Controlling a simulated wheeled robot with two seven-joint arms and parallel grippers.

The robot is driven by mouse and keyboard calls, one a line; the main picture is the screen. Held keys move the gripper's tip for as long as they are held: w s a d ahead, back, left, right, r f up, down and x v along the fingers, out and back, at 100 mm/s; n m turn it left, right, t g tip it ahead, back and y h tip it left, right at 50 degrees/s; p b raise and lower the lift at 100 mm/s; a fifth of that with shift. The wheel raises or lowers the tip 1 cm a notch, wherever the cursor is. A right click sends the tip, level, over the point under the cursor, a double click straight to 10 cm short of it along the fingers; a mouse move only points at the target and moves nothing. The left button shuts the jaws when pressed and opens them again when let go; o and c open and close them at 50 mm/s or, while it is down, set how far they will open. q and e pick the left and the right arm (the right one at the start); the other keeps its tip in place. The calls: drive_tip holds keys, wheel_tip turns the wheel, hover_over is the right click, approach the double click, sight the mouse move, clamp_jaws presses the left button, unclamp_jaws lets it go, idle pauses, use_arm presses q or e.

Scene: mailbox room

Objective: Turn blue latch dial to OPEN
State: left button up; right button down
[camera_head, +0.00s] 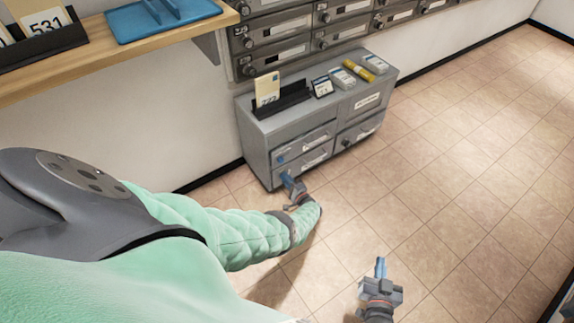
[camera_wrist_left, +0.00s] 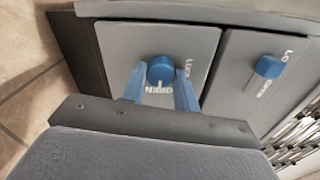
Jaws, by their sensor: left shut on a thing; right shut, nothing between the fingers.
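A round blue latch dial (camera_wrist_left: 160,69) sits on a grey door panel (camera_wrist_left: 125,45) of the low cabinet. White lettering around it reads partly as LOC and OPEN; the rest is hidden by the dial and fingers. My left gripper (camera_head: 289,180) is at the lower left door of the cabinet. In the left wrist view its blue fingers (camera_wrist_left: 160,90) stand on both sides of the dial and are shut on it. Where the dial points cannot be told. My right gripper (camera_head: 380,268) is shut and empty, above the floor away from the cabinet.
A second blue dial (camera_wrist_left: 268,67) is on the neighbouring door. The grey cabinet (camera_head: 275,128) carries a black card holder (camera_head: 282,100), small boxes (camera_head: 342,77) and a yellow item (camera_head: 375,64). A wooden shelf (camera_head: 120,50) juts out at upper left. The tiled floor (camera_head: 440,180) is clear.

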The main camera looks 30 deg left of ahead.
use_arm(q)
drive_tip(key=shift+w, duration=0.15)
use_arm(e)
drive_tip(key=shift+s+f, duration=0.1)
drive_tip(key=shift+f, duration=0.15)
use_arm(q)
drive_tip(key=o, duration=0.9)
drive_tip(key=shift+o, duration=0.3)
use_arm(e)
drive_tip(key=shift+r, duration=0.1)
use_arm(q)
drive_tip(key=shift+d, duration=0.15)
drive_tip(key=p+v, duration=0.1)
drive_tip(key=v, duration=0.6)
drive_tip(key=shift+s+d+p, duration=0.2)
drive_tip(key=shift+d+p, duration=0.05)
drive_tip(key=shift+p, duration=0.05)
use_arm(e)
drive_tip(key=s+d+f+g+h, duration=0.1)
drive_tip(key=s+f+g, duration=0.5)
drive_tip(key=f, duration=0.9)
drive_tip(key=shift+s, duration=1.6)
